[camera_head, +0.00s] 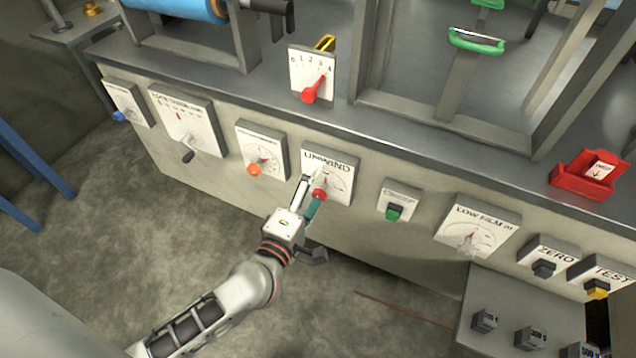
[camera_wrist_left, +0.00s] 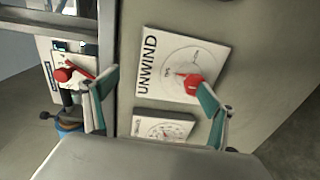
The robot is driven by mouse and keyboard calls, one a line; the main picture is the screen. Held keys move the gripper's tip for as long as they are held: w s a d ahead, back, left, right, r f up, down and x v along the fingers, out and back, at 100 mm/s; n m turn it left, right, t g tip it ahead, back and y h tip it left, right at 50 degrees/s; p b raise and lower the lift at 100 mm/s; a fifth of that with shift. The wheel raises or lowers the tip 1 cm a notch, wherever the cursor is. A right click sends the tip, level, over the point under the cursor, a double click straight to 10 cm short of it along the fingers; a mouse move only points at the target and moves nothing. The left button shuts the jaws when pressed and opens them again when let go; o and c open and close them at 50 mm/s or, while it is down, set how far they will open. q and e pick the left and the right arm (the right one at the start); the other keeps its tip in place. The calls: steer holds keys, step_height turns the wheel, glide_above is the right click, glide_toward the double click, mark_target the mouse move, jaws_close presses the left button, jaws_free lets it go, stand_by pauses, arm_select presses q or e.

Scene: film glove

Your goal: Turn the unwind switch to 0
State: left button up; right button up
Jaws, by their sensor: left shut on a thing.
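The unwind switch is a white plate marked UNWIND (camera_head: 340,184) with a round dial, on the front of the bench. Its red knob (camera_head: 319,194) sits low on the plate. In the left wrist view the plate (camera_wrist_left: 160,60) appears turned sideways, and the red knob (camera_wrist_left: 193,85) is at the tip of the right-hand teal finger. My left gripper (camera_head: 309,192) is at this knob and shut on it, though the fingers look well apart in the wrist view. The dial marks are too small to read. My right gripper is not in view.
An orange-knobbed dial (camera_head: 262,150) is to the left, and a green button (camera_head: 394,211) to the right. A LOW FILM dial (camera_head: 478,229) is further right. The floor (camera_head: 110,220) in front is mostly clear.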

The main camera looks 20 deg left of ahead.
arm_select(q)
steer(key=shift+s+r, duration=0.25)
steer(key=shift+r, duration=0.7)
steer(key=c, duration=0.4)
steer(key=shift+s+f, duration=0.2)
steer(key=shift+s, duration=0.05)
steer(key=c, duration=0.4)
steer(key=shift+o, duration=0.2)
steer(key=s+f, duration=0.1)
steer(key=s, duration=0.5)
steer(key=shift+f+b, duration=0.2)
steer(key=shift+b, duration=0.15)
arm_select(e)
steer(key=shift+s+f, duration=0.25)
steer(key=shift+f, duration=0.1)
arm_select(q)
steer(key=shift+a, duration=0.1)
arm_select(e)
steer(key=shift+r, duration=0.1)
arm_select(q)
steer(key=shift+p, duration=0.3)
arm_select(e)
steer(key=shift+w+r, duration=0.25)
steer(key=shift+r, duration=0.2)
